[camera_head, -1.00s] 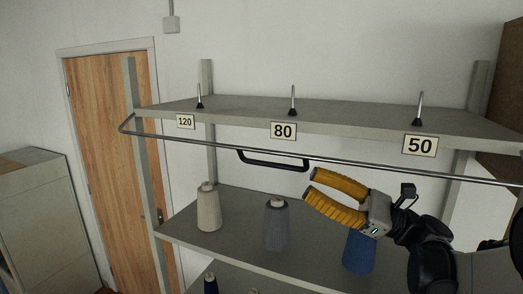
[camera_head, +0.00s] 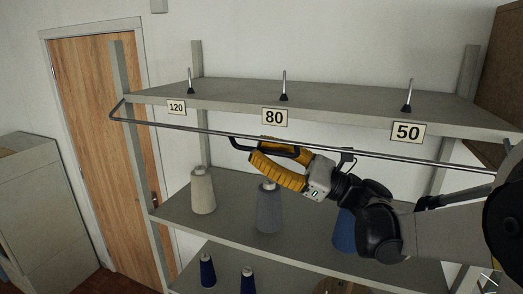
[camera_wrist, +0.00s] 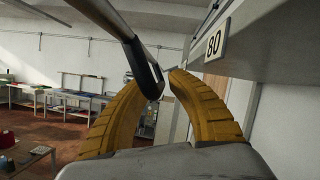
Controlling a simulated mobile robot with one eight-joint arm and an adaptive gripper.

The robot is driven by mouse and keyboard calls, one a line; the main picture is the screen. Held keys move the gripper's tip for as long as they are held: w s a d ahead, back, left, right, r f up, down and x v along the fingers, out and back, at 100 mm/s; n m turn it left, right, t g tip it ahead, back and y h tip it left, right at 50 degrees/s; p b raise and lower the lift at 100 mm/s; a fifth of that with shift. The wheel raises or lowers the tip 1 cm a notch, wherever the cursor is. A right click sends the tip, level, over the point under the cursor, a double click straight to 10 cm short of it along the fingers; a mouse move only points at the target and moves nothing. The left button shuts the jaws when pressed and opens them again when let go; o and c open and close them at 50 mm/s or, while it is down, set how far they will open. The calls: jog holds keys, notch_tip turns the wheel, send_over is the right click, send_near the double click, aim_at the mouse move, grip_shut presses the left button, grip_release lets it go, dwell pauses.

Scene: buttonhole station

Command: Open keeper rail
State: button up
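The keeper rail (camera_head: 190,130) is a thin metal bar along the front of the top shelf, just below its number plates. Its black handle (camera_head: 239,146) hangs from the middle of the bar. My gripper (camera_head: 257,151) has yellow ribbed fingers and is at the handle from the right. In the wrist view, the handle (camera_wrist: 149,78) passes between the fingertips (camera_wrist: 160,82). The fingers are apart, one on each side of it; I cannot tell whether either touches it.
The top shelf (camera_head: 340,97) carries upright pins and plates 120, 80 and 50. A cream cone (camera_head: 203,192), a grey cone (camera_head: 269,212) and a blue cone (camera_head: 344,232) stand on the shelf below, close under my arm. A wooden door (camera_head: 95,130) is at left.

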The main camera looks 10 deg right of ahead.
grip_shut()
jog(key=r+m+t, duration=0.1)
jog(key=s+a+m, duration=0.1)
jog(key=m, duration=0.1)
jog(key=s+r+m+t+h, duration=0.1)
jog(key=shift+a+r+m+t, duration=0.25)
jog(key=shift+r+m+t, duration=0.05)
jog(key=shift+m, duration=0.1)
jog(key=shift+o, duration=2.2)
grip_release()
jog(key=shift+d, duration=0.1)
jog(key=shift+f, duration=0.15)
